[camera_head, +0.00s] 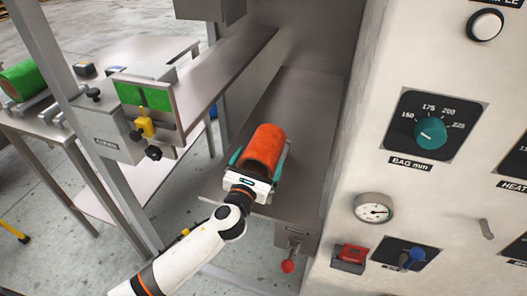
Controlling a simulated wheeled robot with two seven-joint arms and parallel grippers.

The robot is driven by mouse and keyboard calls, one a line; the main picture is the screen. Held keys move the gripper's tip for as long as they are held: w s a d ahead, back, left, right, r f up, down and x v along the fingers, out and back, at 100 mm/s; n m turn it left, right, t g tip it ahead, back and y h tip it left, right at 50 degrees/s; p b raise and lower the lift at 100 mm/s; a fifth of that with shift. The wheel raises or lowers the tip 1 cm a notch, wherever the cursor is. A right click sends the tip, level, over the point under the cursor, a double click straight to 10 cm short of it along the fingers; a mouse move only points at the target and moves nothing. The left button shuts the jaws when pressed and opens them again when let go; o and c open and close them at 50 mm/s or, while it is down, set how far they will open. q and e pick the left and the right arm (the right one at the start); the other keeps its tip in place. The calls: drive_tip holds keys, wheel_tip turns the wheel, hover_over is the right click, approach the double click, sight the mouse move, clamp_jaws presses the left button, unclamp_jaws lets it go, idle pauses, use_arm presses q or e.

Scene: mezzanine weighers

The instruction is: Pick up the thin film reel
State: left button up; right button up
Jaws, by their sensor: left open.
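An orange film reel (266,144), a hollow cylinder, lies on a grey metal shelf (302,95) in the middle of the head view. My left gripper (261,158) is open at the reel's near end, its teal fingers one on each side of the reel. Whether the fingers touch it I cannot tell. The gripper body hides the reel's lower near part. A green roll (20,79) lies on the table at the far left; which of the two is the thinner reel is hard to tell. My right gripper is not in view.
A machine panel (390,50) with a teal dial (430,132), a gauge (374,208) and switches stands close on the right. A red knob (288,266) hangs below the shelf. A metal post (85,130) and a steel table (130,55) are at left.

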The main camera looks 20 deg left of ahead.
use_arm(q)
drive_tip(key=shift+w, duration=1.15)
